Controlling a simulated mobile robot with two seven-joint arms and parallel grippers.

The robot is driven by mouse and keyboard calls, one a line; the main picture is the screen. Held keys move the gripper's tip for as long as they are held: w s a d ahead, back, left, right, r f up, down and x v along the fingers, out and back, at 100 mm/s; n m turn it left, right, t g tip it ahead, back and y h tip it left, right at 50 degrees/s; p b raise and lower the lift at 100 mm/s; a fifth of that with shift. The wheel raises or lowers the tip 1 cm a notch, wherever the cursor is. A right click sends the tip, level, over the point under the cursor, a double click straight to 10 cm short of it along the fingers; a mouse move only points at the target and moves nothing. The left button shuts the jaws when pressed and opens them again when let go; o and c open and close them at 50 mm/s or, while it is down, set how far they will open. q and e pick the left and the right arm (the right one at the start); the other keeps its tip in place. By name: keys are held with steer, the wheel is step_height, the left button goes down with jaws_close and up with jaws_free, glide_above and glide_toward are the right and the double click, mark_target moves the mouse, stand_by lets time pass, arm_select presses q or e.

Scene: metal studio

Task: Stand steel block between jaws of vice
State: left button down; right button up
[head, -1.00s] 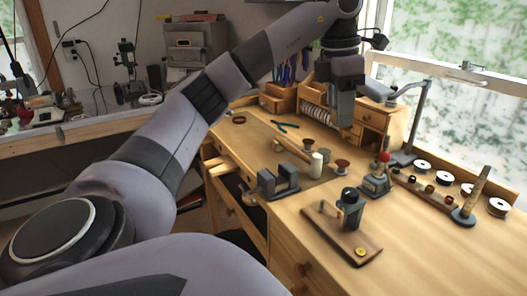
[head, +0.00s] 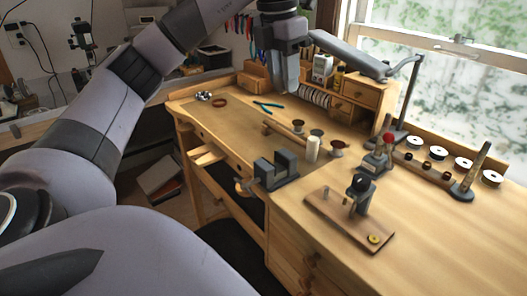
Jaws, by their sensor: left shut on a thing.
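The vice (head: 277,171) is dark grey and sits at the front edge of the wooden bench, left of the picture's middle. Its two upright jaws stand apart with a gap between them. My left gripper (head: 292,82) hangs down from the arm over the back of the picture, above and behind the vice. It is shut on a grey piece, which I take to be the steel block; the block blends with the fingers, so its outline is hard to tell. No other steel block shows on the bench. My right gripper is not in view.
A wooden board with a small dark stand (head: 360,190) lies right of the vice. A red-topped tool (head: 385,150) and a rack of white spools (head: 439,153) are farther right. The right front bench is clear.

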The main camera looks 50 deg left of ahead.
arm_select(q)
steer(key=shift+s+a+r, duration=0.1)
steer(key=shift+s+a, duration=0.15)
steer(key=shift+a, duration=0.3)
step_height(320, 180, down, 20)
stand_by(0.6)
steer(key=c, duration=0.7)
jaws_free()
steer(key=shift+f, duration=0.2)
steer(key=shift+c, duration=0.2)
step_height(320, 180, up, 12)
steer(key=s, duration=0.1)
steer(key=shift+s+r+b, duration=0.15)
steer(key=shift+s+b, duration=0.25)
